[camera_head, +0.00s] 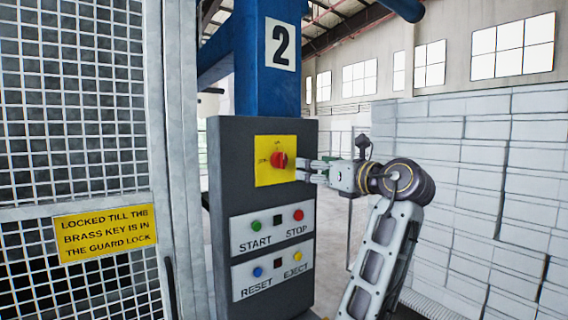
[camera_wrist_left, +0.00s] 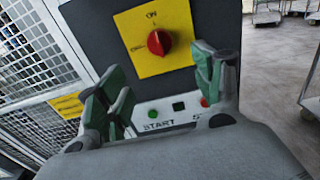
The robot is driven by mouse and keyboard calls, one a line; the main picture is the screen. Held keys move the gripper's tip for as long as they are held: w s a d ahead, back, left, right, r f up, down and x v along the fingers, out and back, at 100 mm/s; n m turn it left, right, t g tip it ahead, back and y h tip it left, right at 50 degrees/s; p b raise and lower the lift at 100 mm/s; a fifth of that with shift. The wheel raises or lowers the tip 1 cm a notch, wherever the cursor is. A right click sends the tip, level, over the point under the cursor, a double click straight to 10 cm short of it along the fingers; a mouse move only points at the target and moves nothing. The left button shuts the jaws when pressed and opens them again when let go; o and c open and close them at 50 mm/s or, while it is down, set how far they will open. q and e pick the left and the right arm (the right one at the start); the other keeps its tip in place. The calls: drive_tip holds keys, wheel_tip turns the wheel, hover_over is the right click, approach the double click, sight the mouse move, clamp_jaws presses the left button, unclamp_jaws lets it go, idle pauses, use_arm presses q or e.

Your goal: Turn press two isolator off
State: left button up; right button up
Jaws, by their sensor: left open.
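The press two isolator is a red rotary knob (camera_head: 279,160) on a yellow plate (camera_head: 263,177), high on a dark grey control box under the number 2 sign. In the left wrist view the knob (camera_wrist_left: 159,42) shows on its plate (camera_wrist_left: 172,67), with "ON" above it and a smaller label at its left. A pale mark on the knob seems to point up toward "ON". My left gripper (camera_head: 300,168) is just right of the knob in the head view. In the wrist view its green-padded fingers (camera_wrist_left: 160,72) are apart, with nothing between them. My right gripper is out of view.
Below the isolator are the START/STOP panel (camera_head: 246,245) and the RESET/EJECT panel (camera_head: 241,287), with coloured buttons. A mesh guard gate (camera_head: 72,120) with a yellow lock notice (camera_head: 104,233) stands at the left. A block wall (camera_head: 470,180) stands behind at the right.

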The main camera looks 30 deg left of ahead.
sight(284, 162)
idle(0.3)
use_arm(q)
drive_tip(key=p+x, duration=0.3)
drive_tip(key=x, duration=1.1)
drive_tip(key=shift+d+p, duration=0.1)
drive_tip(key=shift+p, duration=0.2)
drive_tip(key=c, duration=1)
